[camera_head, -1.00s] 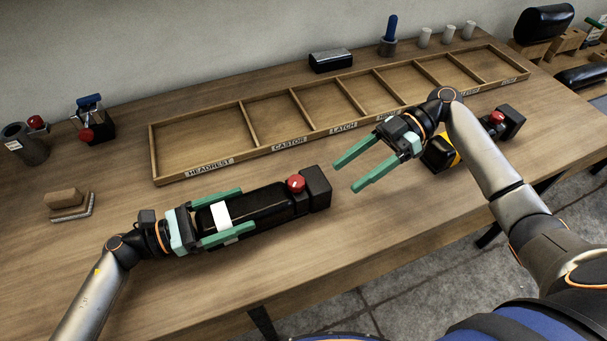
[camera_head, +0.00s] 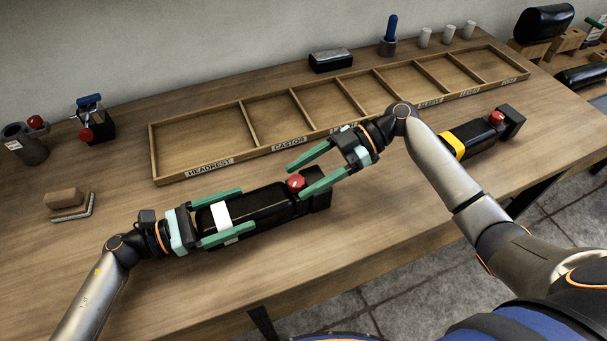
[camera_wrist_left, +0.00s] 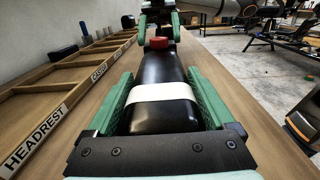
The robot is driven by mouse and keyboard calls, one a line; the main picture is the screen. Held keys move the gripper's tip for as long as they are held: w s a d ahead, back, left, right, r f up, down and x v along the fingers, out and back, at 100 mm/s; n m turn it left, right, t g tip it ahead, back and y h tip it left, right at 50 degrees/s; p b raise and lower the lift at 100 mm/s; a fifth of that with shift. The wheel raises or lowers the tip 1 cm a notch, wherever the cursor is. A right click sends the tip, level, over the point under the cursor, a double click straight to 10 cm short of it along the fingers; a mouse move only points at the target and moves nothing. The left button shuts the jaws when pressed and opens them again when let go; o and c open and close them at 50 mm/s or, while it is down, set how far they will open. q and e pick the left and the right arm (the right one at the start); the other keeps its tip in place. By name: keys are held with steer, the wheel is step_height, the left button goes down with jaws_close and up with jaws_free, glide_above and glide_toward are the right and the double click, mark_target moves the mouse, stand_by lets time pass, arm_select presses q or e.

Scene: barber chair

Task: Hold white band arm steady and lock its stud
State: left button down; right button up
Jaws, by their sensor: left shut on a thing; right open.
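The white band arm (camera_head: 258,208) is a long black padded piece lying on the table, with a white band (camera_head: 221,214) near its left end. Its red stud (camera_head: 296,183) stands up near its right end. My left gripper (camera_head: 223,216) is shut on the arm, one finger along each side at the band. In the left wrist view the arm (camera_wrist_left: 158,72) lies between the green fingers and the red stud (camera_wrist_left: 158,42) shows beyond. My right gripper (camera_head: 300,178) is open, its fingers on either side of the stud in the picture; I cannot tell whether they touch it.
A wooden divided tray (camera_head: 152,160) with labelled compartments lies behind the arm. A yellow-banded black arm (camera_head: 479,138) with a red stud lies to the right. A brush (camera_head: 66,203), a grey cup (camera_head: 26,147) and a small clamp (camera_head: 93,120) are at left. The table front is clear.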

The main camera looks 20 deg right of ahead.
steer(key=shift+a+f, duration=0.1)
steer(key=shift+a, duration=0.2)
jaws_close()
stand_by(0.5)
